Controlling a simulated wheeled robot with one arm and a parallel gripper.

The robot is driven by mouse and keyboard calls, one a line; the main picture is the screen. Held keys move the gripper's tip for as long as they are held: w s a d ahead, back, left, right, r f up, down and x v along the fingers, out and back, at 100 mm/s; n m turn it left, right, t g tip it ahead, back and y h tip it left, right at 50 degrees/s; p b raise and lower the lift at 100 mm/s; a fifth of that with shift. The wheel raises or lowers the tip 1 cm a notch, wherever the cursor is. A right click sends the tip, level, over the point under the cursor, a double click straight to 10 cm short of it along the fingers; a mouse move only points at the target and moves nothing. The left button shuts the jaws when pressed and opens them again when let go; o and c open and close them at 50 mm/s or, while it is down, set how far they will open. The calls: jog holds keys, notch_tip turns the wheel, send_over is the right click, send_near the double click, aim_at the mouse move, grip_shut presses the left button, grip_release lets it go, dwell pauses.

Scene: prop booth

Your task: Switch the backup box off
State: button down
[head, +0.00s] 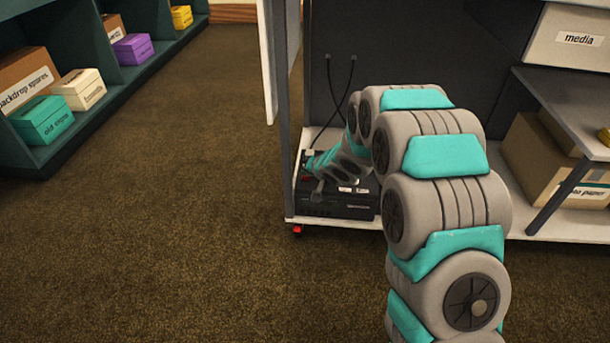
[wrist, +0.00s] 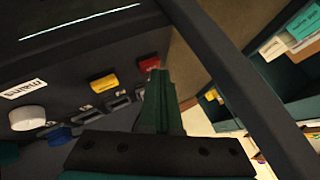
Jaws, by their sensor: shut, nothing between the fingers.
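A black box (head: 338,204), the only such unit I see, sits on the low white shelf of the cabinet. Its small labels are too small to read in the head view. My arm reaches down over it and hides part of its top. In the wrist view a dark panel (wrist: 70,75) carries a white knob (wrist: 28,118), a blue knob (wrist: 60,135), a yellow switch (wrist: 104,83) and a red switch (wrist: 149,64). A label (wrist: 24,87) reads "mains". My gripper (wrist: 158,78) is shut and empty, its tips close beside the red switch; I cannot tell whether they touch.
Two black cables (head: 340,95) hang down the cabinet's back panel behind the box. An open cabinet door (head: 270,60) stands at the left. A carton (head: 545,165) sits on the shelf to the right. The carpet (head: 180,200) in front is clear.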

aim_at(307, 182)
jog(key=shift+r, duration=0.15)
notch_tip(307, 182, up, 6)
jog(key=p, duration=0.6)
jog(key=shift+p, duration=0.3)
